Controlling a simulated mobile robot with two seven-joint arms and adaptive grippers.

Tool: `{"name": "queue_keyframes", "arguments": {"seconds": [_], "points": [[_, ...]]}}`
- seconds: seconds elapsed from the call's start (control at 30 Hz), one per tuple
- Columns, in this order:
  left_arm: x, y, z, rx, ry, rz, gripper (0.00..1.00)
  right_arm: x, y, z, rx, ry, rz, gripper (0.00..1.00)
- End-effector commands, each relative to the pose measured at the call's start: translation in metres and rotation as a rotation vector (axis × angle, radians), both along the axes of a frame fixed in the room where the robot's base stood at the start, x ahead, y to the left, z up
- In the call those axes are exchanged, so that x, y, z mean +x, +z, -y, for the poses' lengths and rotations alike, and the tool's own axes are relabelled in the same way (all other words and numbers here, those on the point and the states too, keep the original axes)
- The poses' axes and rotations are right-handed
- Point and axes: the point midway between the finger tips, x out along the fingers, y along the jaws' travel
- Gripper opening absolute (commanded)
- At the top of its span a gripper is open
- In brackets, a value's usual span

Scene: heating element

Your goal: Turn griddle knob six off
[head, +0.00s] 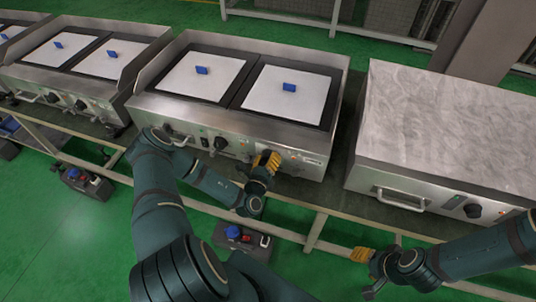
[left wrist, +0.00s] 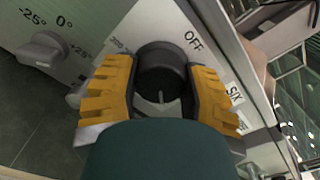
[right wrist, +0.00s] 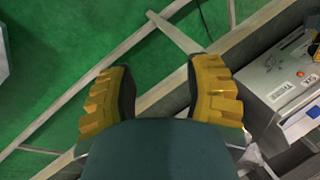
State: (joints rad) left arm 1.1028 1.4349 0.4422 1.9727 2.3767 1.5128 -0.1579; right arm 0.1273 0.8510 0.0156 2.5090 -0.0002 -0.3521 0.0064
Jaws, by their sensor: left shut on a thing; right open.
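Griddle knob six (left wrist: 162,66) is a round black knob in the left wrist view, with an OFF mark above right of it and a SIX label (left wrist: 235,92) to its right. A pale pointer mark shows below the knob's cap, but I cannot tell its exact setting. My left gripper (head: 267,161) is at the front panel of the middle griddle (head: 255,133). Its yellow fingers (left wrist: 160,88) are shut around the knob, one on each side. In the head view the gripper hides this knob. My right gripper (head: 361,255) is open and empty, low in front of the bench, over green floor (right wrist: 150,45).
Another black knob (head: 220,143) is on the same panel, to the left. A closed steel unit (head: 440,130) with a handle (head: 400,198) stands at right. Blue blocks (head: 289,87) sit on the white plates. A grey box with a blue button (head: 232,232) is below.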

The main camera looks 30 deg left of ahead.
Motion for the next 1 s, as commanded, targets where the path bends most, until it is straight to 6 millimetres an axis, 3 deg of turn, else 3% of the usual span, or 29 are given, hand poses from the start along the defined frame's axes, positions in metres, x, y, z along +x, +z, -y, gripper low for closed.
{"name": "queue_keyframes", "arguments": {"seconds": [0.4,1.0], "points": [[0.000,0.002,0.001,-0.385,0.001,0.094,0.10,0.007,0.023,0.001,-0.004,-0.013,0.016,0.51],[0.001,0.003,0.001,-0.938,-0.001,0.227,0.10,0.012,0.036,0.002,-0.007,-0.022,0.028,0.51]]}}
